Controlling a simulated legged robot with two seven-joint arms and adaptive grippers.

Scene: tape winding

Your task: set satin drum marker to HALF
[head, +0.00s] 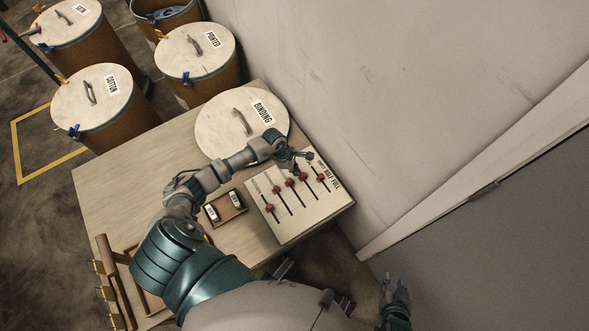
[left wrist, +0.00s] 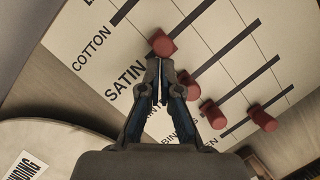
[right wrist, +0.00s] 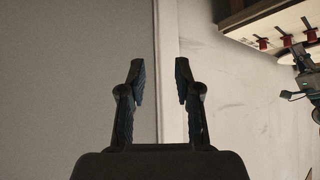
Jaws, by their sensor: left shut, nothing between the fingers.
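The marker board (head: 290,225) lies on the table with several red knobs on dark slots. In the left wrist view the red knob on the SATIN row, the satin marker (left wrist: 162,44), sits at the label end of its slot, beside the printed word SATIN (left wrist: 125,82). My left gripper (left wrist: 158,66) is shut and empty, its tips right by that knob; I cannot tell if they touch. In the head view my left gripper (head: 302,158) is over the board's far part. The words HALF FULL (head: 331,174) show along the board's right edge. My right gripper (right wrist: 160,75) is open and empty.
A round lid marked BINDING (head: 225,135) is beside the board. A small tray (head: 226,216) with labelled pieces lies left of the board. Other knobs (left wrist: 213,115) sit close to my left fingers. A wall (head: 390,90) rises right of the table; several drums stand behind.

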